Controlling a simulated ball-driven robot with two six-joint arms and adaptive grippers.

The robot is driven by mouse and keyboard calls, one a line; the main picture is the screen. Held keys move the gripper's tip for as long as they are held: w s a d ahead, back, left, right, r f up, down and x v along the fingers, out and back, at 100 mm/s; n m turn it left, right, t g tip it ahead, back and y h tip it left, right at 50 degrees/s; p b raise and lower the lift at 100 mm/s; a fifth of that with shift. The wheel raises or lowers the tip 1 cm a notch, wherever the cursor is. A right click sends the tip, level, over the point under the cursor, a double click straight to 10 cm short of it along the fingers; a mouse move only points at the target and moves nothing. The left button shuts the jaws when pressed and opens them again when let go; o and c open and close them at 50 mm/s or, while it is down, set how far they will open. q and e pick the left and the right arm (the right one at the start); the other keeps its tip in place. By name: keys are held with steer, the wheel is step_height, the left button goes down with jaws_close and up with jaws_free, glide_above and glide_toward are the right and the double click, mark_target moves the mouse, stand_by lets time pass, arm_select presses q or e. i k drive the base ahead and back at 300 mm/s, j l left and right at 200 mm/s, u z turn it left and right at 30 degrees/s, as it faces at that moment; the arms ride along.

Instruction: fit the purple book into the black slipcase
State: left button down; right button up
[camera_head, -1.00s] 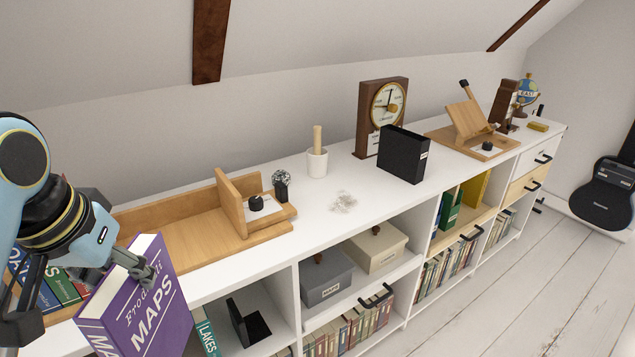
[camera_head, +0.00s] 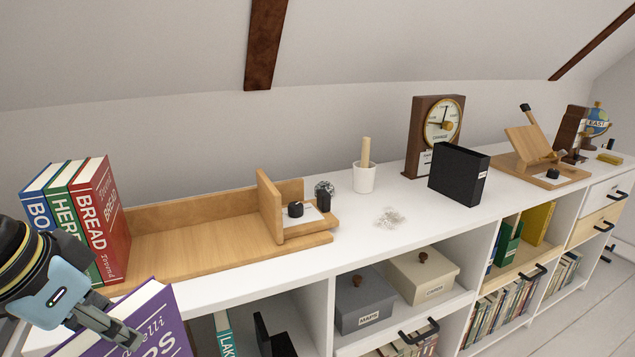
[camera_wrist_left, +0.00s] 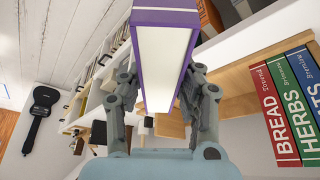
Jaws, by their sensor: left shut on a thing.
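The purple book (camera_head: 150,325) with white lettering is at the lower left of the head view, in front of the shelf top. My left gripper (camera_head: 128,338) is shut on it. The left wrist view shows the book (camera_wrist_left: 165,15) between the two fingers (camera_wrist_left: 165,100), its white page edge facing the camera. The black slipcase (camera_head: 458,175) stands upright on the white top, right of centre, with a small white label on its edge. The book is well apart from it. Whether the slipcase's opening faces me cannot be told. My right gripper is not in view.
Blue, green and red books (camera_head: 103,215) stand at the left end of a wooden book rack (camera_head: 200,242). A white pot (camera_head: 364,178), a clear crumpled item (camera_head: 391,217) and a clock (camera_head: 435,135) stand near the slipcase. The white top before the slipcase is mostly clear.

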mark_target(451, 194)
steer(key=i+l+u, duration=0.15)
steer(key=l+u, duration=0.15)
steer(key=l, duration=0.55)
steer(key=l+u, duration=0.3)
steer(key=l, duration=0.5)
steer(key=l+u, duration=0.2)
steer(key=l, duration=2.45)
steer(key=k, duration=0.05)
